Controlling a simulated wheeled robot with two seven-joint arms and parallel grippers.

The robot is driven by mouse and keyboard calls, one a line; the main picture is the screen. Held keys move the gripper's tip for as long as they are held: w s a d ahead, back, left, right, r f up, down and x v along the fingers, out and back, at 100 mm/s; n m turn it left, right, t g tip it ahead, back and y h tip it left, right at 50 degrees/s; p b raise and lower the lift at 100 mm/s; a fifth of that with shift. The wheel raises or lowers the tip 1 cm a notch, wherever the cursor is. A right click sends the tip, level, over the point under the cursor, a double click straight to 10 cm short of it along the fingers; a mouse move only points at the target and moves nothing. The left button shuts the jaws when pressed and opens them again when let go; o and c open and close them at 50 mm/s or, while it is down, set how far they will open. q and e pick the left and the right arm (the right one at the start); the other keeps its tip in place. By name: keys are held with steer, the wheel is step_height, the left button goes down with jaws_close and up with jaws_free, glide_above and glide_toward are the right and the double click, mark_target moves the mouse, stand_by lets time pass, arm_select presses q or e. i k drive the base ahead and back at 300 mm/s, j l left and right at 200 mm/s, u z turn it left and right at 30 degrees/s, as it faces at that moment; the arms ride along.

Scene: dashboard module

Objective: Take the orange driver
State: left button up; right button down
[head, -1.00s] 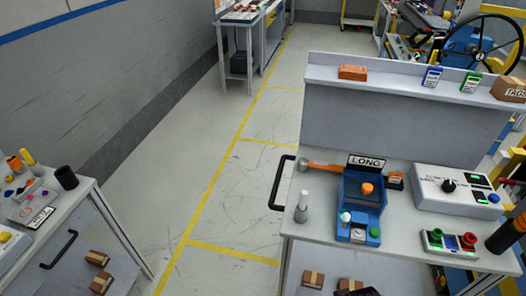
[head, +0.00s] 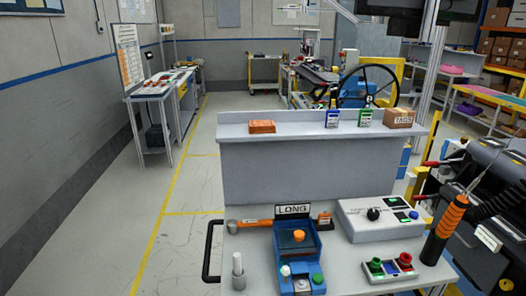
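An orange and black driver (head: 446,230) shows at the right end of the grey workbench (head: 345,264), tilted with its upper end to the right. A thin rod and a black coiled cable are near its top. What holds it up I cannot tell. Another orange-handled tool (head: 252,224), like a wrench, lies at the bench's left back, beside the LONG sign (head: 293,210). Neither of my grippers is in view.
A blue fixture (head: 297,250) with an orange knob stands on the bench. A white control box (head: 380,219) and a button box (head: 390,268) are to its right. A raised shelf (head: 290,131) runs behind. A dark machine (head: 492,185) stands at right. Floor left is clear.

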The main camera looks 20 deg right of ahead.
mark_target(455, 213)
steer(key=z, duration=1.9)
